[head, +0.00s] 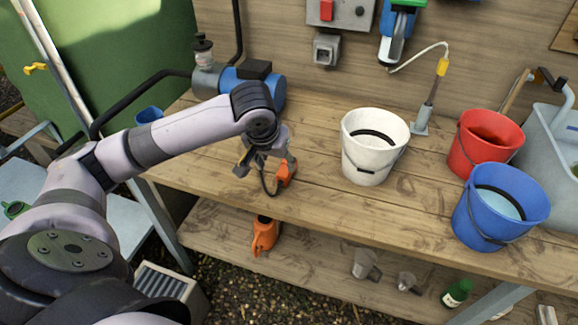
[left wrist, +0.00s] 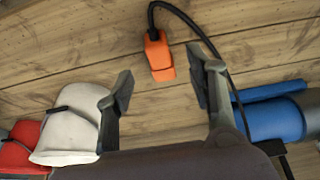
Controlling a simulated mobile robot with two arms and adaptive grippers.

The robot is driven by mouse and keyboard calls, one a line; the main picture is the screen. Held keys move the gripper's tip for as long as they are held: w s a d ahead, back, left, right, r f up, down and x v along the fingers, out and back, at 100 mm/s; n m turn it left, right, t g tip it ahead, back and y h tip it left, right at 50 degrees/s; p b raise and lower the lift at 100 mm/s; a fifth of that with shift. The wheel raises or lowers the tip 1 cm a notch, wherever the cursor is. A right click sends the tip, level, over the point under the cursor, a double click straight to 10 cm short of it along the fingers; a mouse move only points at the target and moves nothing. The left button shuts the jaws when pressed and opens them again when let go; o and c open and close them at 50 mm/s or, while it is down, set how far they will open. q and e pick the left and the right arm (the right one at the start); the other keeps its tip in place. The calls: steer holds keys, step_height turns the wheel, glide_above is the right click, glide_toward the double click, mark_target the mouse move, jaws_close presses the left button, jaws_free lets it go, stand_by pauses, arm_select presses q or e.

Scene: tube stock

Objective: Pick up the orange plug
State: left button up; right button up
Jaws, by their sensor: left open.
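The orange plug (head: 286,174) lies on the wooden bench top, with a black cable attached. In the left wrist view the plug (left wrist: 159,57) shows beyond the gap between my fingers, its cable looping away to the right. My left gripper (head: 266,167) is open and empty above the bench, close to the plug at its left in the head view. Its two spread fingers (left wrist: 160,72) also show in the left wrist view. I cannot tell the exact height between the fingertips and the plug. My right gripper is in neither view.
A white bucket (head: 362,165) stands right of the plug; a red bucket (head: 480,158) and a blue bucket (head: 478,215) stand farther right. A blue pump (head: 268,88) is behind my gripper. An orange can (head: 262,240) is on the lower shelf (head: 310,264).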

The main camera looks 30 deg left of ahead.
mark_target(282, 175)
arm_select(q)
steer(key=x, duration=0.2)
steer(key=shift+w+f, duration=0.15)
steer(key=shift+f, duration=0.15)
steer(key=x, duration=0.5)
steer(key=shift+d+f, duration=0.2)
steer(key=shift+c, duration=0.6)
steer(key=shift+r, duration=0.1)
jaws_close()
